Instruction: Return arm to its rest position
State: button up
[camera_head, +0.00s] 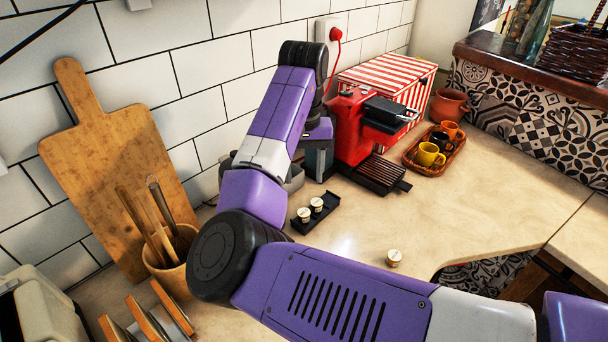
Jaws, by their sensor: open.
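My arm, purple and white with black joints, reaches from the lower right across the middle of the head view and bends up near the tiled wall. My gripper (318,133) is partly in view at the far end of the arm, low beside the left side of the red coffee machine (351,125). It is open; its fingertips are hard to make out against the dark shapes behind them, and I see nothing held. Part of the counter behind the arm is hidden.
A black tray with capsules (316,212) and a lone capsule (394,257) are close to my arm. A cutting board (90,150), utensil pot (170,272) and cup tray (412,160) stand around. The counter (480,215) is clear at right.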

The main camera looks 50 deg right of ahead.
dwell(0.3)
jog(key=w+d+r+m+t+h, duration=0.1)
jog(key=w+d+r+t+h, duration=0.3)
jog(key=d, duration=0.4)
jog(key=w+d+r+t+h, duration=0.2)
jog(key=d+r+h, duration=0.2)
jog(key=d+h, duration=0.3)
jog(key=s+a+f+n+t+y, duration=0.25)
jog(key=s+a+n+t, duration=0.4)
jog(key=a, duration=0.45)
jog(key=s+a+f+n+t+y, duration=0.2)
jog(key=s+a+n+t+y, duration=0.3)
jog(key=a+t, duration=0.45)
jog(key=s+a+f+g+y, duration=0.1)
jog(key=s+a, duration=0.4)
jog(key=s, duration=0.5)
jog(key=s+a+f+m+g+y, duration=0.1)
jog(key=s+a+f+g, duration=0.2)
jog(key=s, duration=0.7)
jog(key=s+a+f+m+g+y, duration=0.1)
jog(key=s+a+f+g, duration=0.2)
jog(key=s+a+f, duration=0.4)
jog(key=s, duration=0.3)
jog(key=shift+s+a, duration=0.15)
jog(key=shift+a, duration=0.15)
